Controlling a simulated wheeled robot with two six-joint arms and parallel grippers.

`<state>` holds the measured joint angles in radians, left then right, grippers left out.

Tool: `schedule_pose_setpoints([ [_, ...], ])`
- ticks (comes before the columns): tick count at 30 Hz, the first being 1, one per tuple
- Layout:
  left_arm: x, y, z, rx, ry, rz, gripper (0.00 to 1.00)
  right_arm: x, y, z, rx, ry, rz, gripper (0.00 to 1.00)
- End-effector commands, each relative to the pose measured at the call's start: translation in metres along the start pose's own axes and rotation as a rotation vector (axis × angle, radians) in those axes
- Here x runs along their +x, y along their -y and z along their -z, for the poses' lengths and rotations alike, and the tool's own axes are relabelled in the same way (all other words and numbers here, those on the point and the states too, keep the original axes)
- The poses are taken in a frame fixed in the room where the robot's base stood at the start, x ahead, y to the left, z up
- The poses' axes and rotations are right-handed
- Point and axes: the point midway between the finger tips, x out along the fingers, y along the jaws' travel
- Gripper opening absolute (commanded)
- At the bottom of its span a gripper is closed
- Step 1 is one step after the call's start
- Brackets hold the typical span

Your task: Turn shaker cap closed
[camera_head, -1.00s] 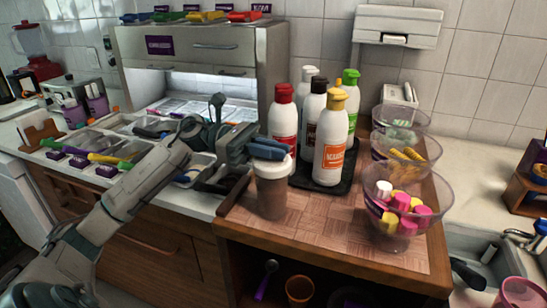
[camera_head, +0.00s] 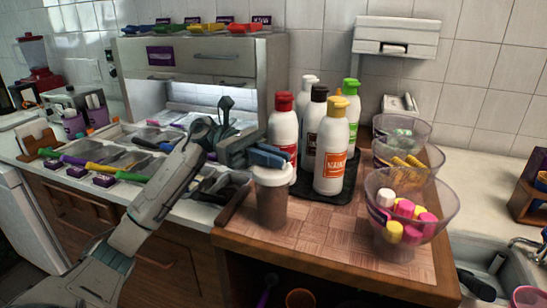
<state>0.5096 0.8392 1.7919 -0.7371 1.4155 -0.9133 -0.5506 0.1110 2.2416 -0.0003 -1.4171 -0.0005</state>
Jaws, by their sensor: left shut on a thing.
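The shaker (camera_head: 272,207) has a translucent brown body and a white cap (camera_head: 270,178). It stands upright near the left edge of the wooden counter. My left gripper (camera_head: 268,158) reaches in from the left at the top of the shaker and is shut on the white cap. The fingers cover part of the cap's top, so how far the cap is turned cannot be told. My right gripper is not in view.
Several sauce bottles (camera_head: 333,150) stand on a black tray (camera_head: 340,195) just right of the shaker. Clear bowls (camera_head: 375,218) with sweets stand further right. The wooden counter (camera_head: 310,245) in front is clear. Topping bins lie at left.

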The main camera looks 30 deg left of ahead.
Motion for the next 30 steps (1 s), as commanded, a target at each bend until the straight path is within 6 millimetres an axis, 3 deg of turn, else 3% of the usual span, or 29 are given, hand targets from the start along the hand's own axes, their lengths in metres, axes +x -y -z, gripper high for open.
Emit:
schedule_pose_setpoints([
  [4,0.0,0.0,0.0,0.0,0.0,0.0,0.0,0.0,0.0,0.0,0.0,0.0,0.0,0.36],
  [5,0.0,0.0,0.0,0.0,0.0,0.0,0.13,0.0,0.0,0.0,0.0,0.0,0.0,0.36],
  [8,0.0,0.0,0.0,0.0,0.0,-0.001,0.32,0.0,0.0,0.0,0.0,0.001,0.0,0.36],
  [20,-0.009,0.0,0.002,-0.001,-0.003,-0.003,0.33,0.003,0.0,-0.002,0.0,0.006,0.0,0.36],
  [30,-0.073,-0.001,0.003,-0.003,-0.002,-0.005,0.33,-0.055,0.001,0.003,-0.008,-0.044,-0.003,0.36],
])
